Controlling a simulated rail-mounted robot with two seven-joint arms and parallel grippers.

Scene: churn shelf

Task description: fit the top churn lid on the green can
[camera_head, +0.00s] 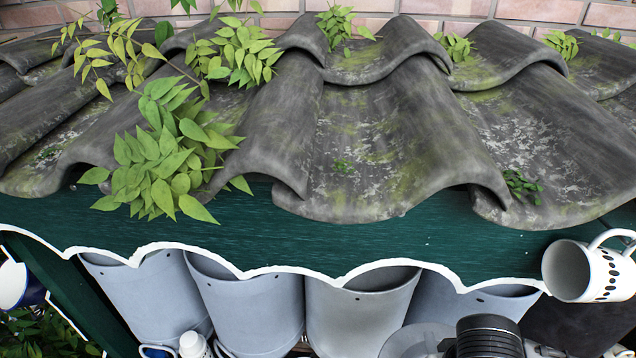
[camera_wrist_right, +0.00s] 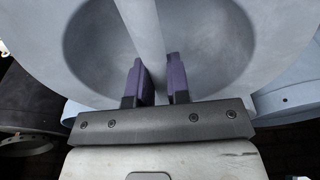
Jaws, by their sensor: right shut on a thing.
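In the right wrist view, my right gripper (camera_wrist_right: 160,82) is shut on the bar handle of a pale grey-blue churn lid (camera_wrist_right: 270,50). The handle runs across a round hollow in the lid, between the two purple fingers. In the head view, a grey rounded edge (camera_head: 412,338), probably this lid, shows at the bottom beside my dark right wrist. The fingers are hidden there. I cannot make out a green can in either view. My left gripper is not in view.
A mossy tiled roof (camera_head: 360,150) with leafy sprigs covers a dark green board (camera_head: 340,245) with scalloped white trim. Several grey-blue cans (camera_head: 250,305) stand in a row below. A white dotted mug (camera_head: 590,270) hangs at right. A dark container (camera_wrist_right: 25,105) shows in the wrist view.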

